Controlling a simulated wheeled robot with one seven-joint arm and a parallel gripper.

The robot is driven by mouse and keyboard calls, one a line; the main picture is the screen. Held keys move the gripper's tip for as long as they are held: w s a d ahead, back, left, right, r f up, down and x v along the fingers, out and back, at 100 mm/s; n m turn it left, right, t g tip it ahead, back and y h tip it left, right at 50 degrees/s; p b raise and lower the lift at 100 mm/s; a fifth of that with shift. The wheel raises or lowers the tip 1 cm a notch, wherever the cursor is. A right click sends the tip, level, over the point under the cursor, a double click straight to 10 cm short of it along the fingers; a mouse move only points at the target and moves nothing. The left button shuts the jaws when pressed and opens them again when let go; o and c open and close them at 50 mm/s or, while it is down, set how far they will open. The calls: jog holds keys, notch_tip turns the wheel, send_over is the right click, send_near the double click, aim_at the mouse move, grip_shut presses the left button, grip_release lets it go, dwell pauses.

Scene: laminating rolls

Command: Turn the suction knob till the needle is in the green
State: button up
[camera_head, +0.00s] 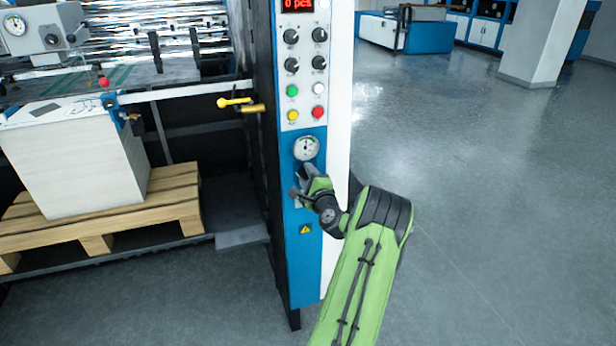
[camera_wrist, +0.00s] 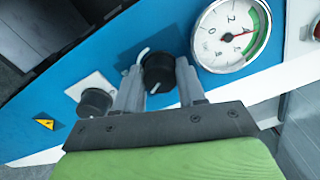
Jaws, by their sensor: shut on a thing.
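The suction knob (camera_wrist: 158,70) is black with a white pointer line, on the blue panel in the wrist view. My gripper (camera_wrist: 157,82) has one finger on each side of it and is shut on it. In the head view my gripper (camera_head: 306,184) is at the panel just below the gauge and hides the knob. The round white gauge (camera_wrist: 231,36) is right of the knob in the wrist view. Its needle points right, towards the green band along the right rim; whether the tip is within the green is hard to tell. The gauge also shows in the head view (camera_head: 306,148).
A second black knob (camera_wrist: 95,101) on a white plate sits left of my gripper. Coloured buttons (camera_head: 305,102) and several black dials are above the gauge. A paper stack (camera_head: 75,165) on a wooden pallet (camera_head: 150,207) stands left. The floor to the right is clear.

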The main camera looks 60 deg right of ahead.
jog(key=o, duration=1.1)
jog(key=shift+c, duration=0.2)
jog(key=b+v, duration=0.3)
jog(key=v, duration=1.2)
jog(key=shift+s+a, duration=0.25)
jog(key=shift+a, duration=0.05)
